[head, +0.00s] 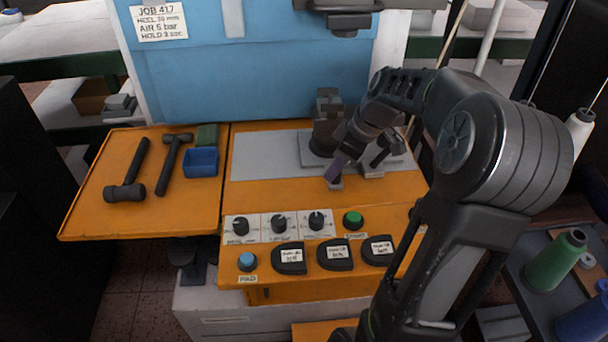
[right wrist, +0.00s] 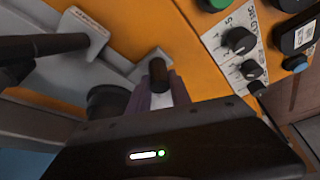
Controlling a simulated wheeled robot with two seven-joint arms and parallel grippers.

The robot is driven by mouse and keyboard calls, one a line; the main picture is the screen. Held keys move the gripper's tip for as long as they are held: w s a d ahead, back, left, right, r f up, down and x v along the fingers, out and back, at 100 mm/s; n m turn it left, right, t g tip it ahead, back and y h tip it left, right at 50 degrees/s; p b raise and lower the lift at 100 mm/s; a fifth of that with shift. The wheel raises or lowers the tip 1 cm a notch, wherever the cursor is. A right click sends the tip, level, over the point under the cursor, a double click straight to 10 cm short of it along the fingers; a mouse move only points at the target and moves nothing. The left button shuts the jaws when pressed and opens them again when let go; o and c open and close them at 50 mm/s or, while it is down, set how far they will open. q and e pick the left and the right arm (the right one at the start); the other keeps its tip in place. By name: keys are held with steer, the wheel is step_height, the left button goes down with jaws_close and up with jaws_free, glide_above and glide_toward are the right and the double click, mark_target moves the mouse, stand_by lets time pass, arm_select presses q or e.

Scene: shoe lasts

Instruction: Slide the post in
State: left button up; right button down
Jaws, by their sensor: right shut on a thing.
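My right gripper (head: 337,166) reaches down over the grey plate on the orange bench, near its front edge. In the right wrist view its purple fingers (right wrist: 170,92) are shut on the post (right wrist: 158,76), a short dark rod. The post's end shows beside a small light grey block (right wrist: 149,60). I cannot tell whether post and block touch or how deep the post sits. A second light grey block (head: 373,173) stands to the right. My left gripper is not in view.
A dark upright fixture (head: 325,125) stands on the plate just behind the gripper. Knobs (head: 279,224), a green button (head: 353,219) and black pads (head: 335,255) lie in front. Hammers (head: 130,172) and a blue bin (head: 201,162) are at left.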

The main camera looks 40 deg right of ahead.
steer(key=shift+s+d+b, duration=0.2)
steer(key=shift+s+d, duration=0.35)
steer(key=shift+d, duration=0.2)
steer(key=shift+s+d+b, duration=0.15)
steer(key=shift+s+d, duration=0.35)
steer(key=shift+d, duration=0.2)
steer(key=c, duration=1.2)
jaws_free()
steer(key=shift+s, duration=0.1)
steer(key=shift+v, duration=3.95)
